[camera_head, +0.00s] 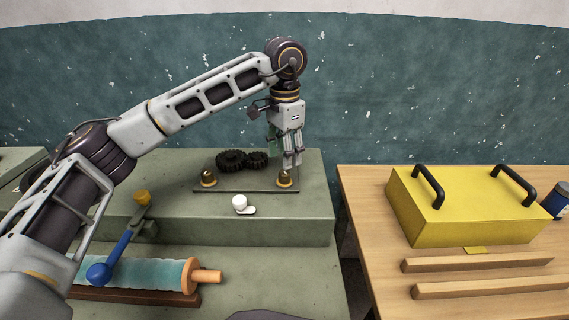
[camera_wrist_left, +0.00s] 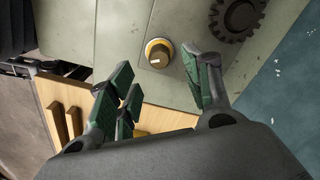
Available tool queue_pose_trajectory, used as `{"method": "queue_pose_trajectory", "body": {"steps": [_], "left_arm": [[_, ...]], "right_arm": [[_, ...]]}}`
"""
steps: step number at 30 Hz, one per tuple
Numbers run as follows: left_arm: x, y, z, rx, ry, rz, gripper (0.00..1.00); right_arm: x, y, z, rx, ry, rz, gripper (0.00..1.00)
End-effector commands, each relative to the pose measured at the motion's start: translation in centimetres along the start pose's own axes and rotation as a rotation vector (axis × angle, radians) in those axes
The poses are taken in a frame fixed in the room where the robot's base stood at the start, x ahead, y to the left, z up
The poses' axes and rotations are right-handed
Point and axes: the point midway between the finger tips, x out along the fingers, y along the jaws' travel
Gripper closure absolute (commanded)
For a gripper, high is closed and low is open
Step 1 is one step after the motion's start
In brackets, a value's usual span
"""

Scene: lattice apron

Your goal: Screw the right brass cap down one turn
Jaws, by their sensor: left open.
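The right brass cap (camera_head: 285,180) sits at the right end of a flat plate (camera_head: 245,187) on the grey-green bench. In the left wrist view, the cap (camera_wrist_left: 158,53) shows a dark brown top with a pale mark and a brass ring. My left gripper (camera_head: 291,163) points down just above the cap. Its green-padded fingers (camera_wrist_left: 165,82) are open and apart on either side of the cap's line; I cannot tell whether they touch it. The left brass cap (camera_head: 208,178) stands at the plate's other end. My right gripper is out of view.
A white knob (camera_head: 240,203) sits in front of the plate. A blue-ended lever (camera_head: 112,262) and a teal roller (camera_head: 150,273) lie front left. A yellow box (camera_head: 460,215) stands on the wooden table (camera_head: 360,205).

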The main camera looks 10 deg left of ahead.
Motion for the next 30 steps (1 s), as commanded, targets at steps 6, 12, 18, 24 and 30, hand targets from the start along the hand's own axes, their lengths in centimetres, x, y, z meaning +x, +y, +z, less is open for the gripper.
{"method": "queue_pose_trajectory", "body": {"steps": [6, 12, 18, 24, 30], "left_arm": [[-3.3, 0.0, 0.0, 0.0, 0.002, 0.0, 0.5], [-5.2, 0.0, 0.0, -0.001, 0.001, -0.001, 0.5], [-5.8, -0.1, 0.0, -0.001, 0.0, 0.001, 0.5], [-5.8, -0.1, 0.0, -0.001, 0.0, 0.0, 0.5], [-5.8, -0.1, 0.0, -0.008, 0.0, 0.0, 0.5]], "right_arm": [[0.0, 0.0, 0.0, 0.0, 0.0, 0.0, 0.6], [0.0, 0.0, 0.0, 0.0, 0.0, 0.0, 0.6], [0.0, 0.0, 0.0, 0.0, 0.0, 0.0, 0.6], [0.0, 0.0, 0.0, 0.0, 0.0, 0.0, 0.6], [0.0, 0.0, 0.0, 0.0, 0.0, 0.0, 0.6]]}}
